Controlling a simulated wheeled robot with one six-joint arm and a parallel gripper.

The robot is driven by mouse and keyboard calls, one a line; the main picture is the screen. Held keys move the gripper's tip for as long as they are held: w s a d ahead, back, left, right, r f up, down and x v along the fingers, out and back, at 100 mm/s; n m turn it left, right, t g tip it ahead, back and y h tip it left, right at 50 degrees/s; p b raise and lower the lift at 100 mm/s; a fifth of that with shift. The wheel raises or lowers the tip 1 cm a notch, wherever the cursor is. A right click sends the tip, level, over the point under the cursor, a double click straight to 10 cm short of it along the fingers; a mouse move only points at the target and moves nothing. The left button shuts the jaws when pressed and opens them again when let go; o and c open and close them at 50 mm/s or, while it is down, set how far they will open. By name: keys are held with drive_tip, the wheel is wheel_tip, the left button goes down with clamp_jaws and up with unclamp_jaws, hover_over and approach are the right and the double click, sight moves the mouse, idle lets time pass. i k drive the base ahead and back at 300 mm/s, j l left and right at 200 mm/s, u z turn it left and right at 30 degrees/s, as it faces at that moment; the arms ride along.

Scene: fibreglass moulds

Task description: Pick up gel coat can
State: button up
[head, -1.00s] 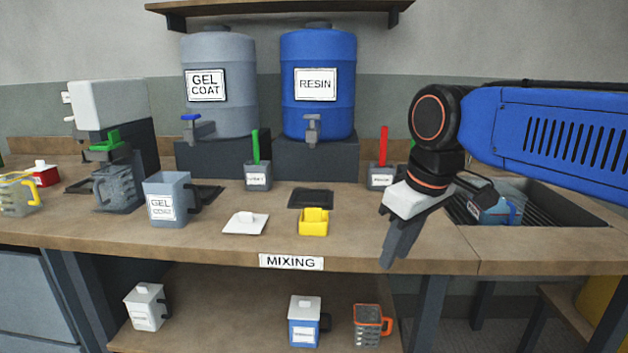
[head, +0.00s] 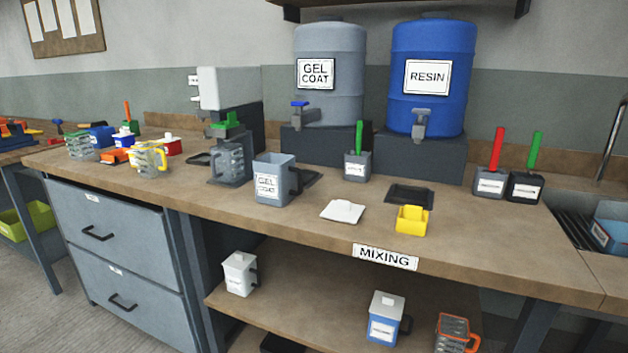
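The gel coat can (head: 270,180) is a grey open-topped jug with a white "GEL COAT" label and a dark handle on its right. It stands upright on the mixing bench (head: 230,213), left of the middle of the head view. A white lid with a knob (head: 343,211) lies flat on the bench to the right of the can. A large grey drum (head: 330,100), also labelled "GEL COAT", stands on a dark block behind it. My gripper is outside the head view now.
A dispenser (head: 222,125) with a clear jug (head: 230,163) stands just left of the can. A yellow tub (head: 412,220) sits near the front edge at right. A clear yellow-handled jug (head: 149,160) stands further left. A sink (head: 580,235) is at far right.

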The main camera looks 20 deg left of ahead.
sight(275, 174)
drive_tip(key=u, duration=1.4)
drive_tip(key=i+j+z, duration=0.15)
drive_tip(key=j, duration=0.35)
drive_tip(key=j+z, duration=0.15)
drive_tip(key=j, duration=0.35)
